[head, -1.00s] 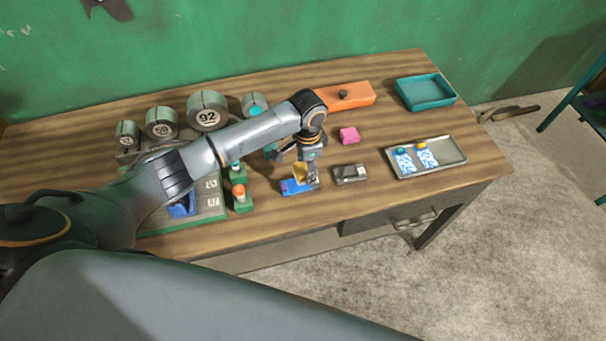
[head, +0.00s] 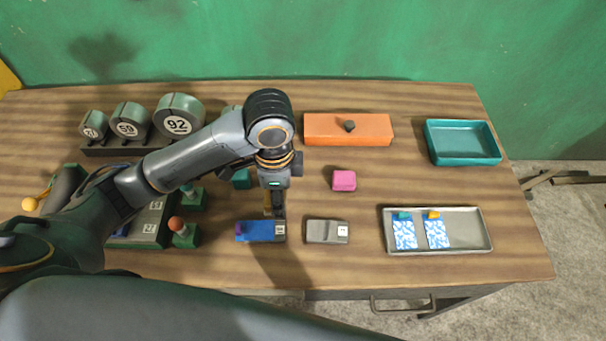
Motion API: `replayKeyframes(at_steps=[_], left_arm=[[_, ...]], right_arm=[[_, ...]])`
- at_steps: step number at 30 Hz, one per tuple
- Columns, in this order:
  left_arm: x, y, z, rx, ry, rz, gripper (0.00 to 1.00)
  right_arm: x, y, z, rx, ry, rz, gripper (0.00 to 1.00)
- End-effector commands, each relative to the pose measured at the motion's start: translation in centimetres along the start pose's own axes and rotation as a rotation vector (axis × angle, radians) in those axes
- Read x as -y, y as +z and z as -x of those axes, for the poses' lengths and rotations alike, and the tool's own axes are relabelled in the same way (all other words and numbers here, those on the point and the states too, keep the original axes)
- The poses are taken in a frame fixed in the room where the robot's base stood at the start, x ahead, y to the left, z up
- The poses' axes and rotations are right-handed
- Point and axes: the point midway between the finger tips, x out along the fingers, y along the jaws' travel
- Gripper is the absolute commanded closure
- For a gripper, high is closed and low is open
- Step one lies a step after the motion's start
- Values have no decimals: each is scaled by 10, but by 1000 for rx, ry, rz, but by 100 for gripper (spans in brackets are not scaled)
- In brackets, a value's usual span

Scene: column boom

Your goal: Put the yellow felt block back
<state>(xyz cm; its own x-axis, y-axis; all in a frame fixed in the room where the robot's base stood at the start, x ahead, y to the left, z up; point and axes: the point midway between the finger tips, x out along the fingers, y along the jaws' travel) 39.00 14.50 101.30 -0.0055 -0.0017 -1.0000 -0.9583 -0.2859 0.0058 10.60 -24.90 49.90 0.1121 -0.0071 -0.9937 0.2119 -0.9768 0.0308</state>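The yellow felt block (head: 267,201) shows only as a narrow upright yellow strip, mostly hidden by my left gripper (head: 273,208). The gripper points down and appears shut on it, just behind and above the right part of a blue block-like piece (head: 256,233). That piece has a purple left end and a small white label on its right. I cannot tell whether the yellow block touches it. My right gripper is not in view.
A grey labelled piece (head: 322,232) and a pink block (head: 344,181) are close on the right. Beyond are a metal tray (head: 468,230) with two patterned cards, a teal tray (head: 461,158) and an orange box (head: 322,130). Numbered grey rolls (head: 180,112) stand back left.

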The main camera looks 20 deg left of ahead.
Motion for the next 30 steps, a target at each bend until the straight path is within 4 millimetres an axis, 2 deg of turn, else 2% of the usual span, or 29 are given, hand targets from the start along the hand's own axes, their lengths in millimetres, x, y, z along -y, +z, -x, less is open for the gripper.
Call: replayKeyframes(at_steps=[1,4,11,15,21,30], left_arm=[[-1,1,-2,2,-2,-6,69],[7,-2,-5,2,-2,-8,69],[56,-21,-24,4,-1,-7,69],[85,-32,-38,5,-1,-7,69],[111,-42,-76,5,-1,-9,69],[127,-48,-98,2,-3,-10,69]], right_arm=[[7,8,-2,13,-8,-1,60],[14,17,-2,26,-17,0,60],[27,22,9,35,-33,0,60],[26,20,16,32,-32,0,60],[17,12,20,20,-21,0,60],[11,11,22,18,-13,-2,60]])
